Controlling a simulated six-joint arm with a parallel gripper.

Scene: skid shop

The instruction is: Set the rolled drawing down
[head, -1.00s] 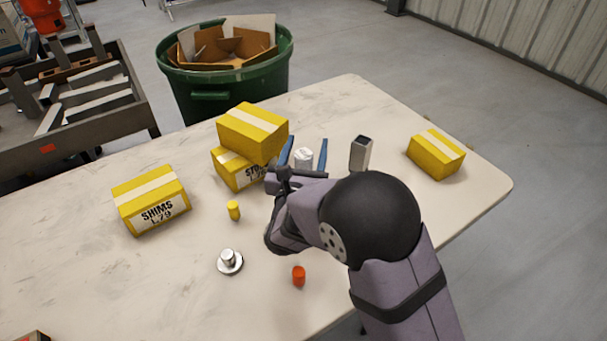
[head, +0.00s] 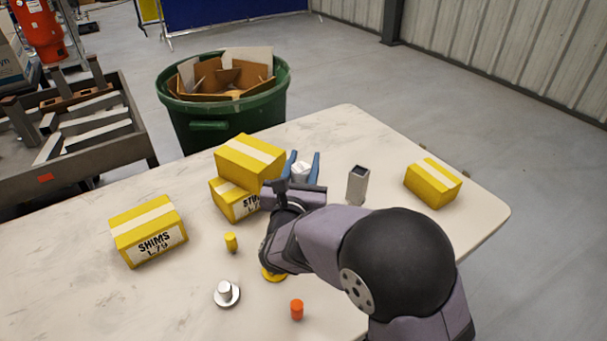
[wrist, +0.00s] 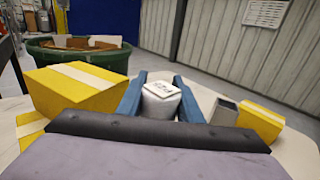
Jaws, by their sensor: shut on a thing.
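The rolled drawing is a white roll (head: 300,172) held between the two blue fingers of my gripper (head: 302,165). In the wrist view the white roll (wrist: 161,100) shows end-on between the blue fingers of my gripper (wrist: 160,92), with some dark marks on its end. My gripper is shut on it, over the far half of the table, right of the stacked yellow boxes. The lower part of the roll is hidden behind my wrist, so I cannot tell whether it touches the table.
Two stacked yellow boxes (head: 250,160) stand close left of my gripper, and a grey square tube (head: 357,187) stands close right. Another yellow box (head: 433,183) is at the right, a shims box (head: 148,232) at the left. Small yellow and orange pieces (head: 297,310) lie nearer. A green bin (head: 208,125) stands beyond the table (head: 340,125).

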